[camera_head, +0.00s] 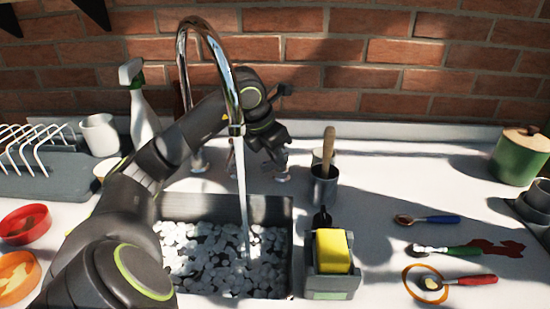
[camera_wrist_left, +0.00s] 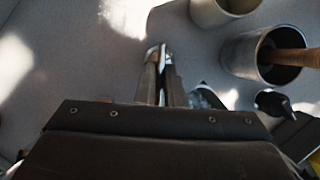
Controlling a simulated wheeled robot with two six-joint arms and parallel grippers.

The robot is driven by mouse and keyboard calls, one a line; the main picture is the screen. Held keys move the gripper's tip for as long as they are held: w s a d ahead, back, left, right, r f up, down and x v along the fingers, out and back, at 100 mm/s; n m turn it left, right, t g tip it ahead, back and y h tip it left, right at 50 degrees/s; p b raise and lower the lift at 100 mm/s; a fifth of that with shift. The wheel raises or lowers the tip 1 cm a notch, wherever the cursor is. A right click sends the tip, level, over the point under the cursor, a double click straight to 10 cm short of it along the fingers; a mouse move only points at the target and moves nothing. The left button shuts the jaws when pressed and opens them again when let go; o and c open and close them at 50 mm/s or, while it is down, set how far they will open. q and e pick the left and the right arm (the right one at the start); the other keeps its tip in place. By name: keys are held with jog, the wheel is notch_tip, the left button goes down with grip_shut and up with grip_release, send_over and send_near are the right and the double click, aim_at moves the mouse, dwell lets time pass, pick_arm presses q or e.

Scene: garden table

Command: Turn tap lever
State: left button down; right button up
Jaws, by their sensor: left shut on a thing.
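The tall chrome tap (camera_head: 181,70) arches over the sink (camera_head: 272,209), and water (camera_head: 242,185) runs from its spout. The sink basin is filled with white foam or bubbles. My left arm reaches across the sink behind the spout. My left gripper (camera_head: 280,160) points down at the chrome tap lever (camera_head: 283,176) on the right side of the tap base. In the left wrist view, the fingers (camera_wrist_left: 163,75) are shut on the shiny lever (camera_wrist_left: 160,52), whose tip shows between them. Most of the lever is hidden by the fingers. My right gripper is not in view.
A metal cup (camera_head: 323,187) with a wooden-handled tool stands right of the lever. A caddy with a yellow sponge (camera_head: 333,250) stands beside the sink. A spray bottle (camera_head: 140,108) and white mug (camera_head: 100,134) are at left. Spoons (camera_head: 450,251) and a green pot (camera_head: 520,156) are at right.

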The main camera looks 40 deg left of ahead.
aim_at(266, 163)
pick_arm(q)
jog(key=shift+n, duration=0.3)
jog(key=c, duration=1.5)
grip_release()
jog(key=shift+c, duration=0.2)
jog(key=shift+v, duration=3.8)
jog(key=shift+d, duration=0.1)
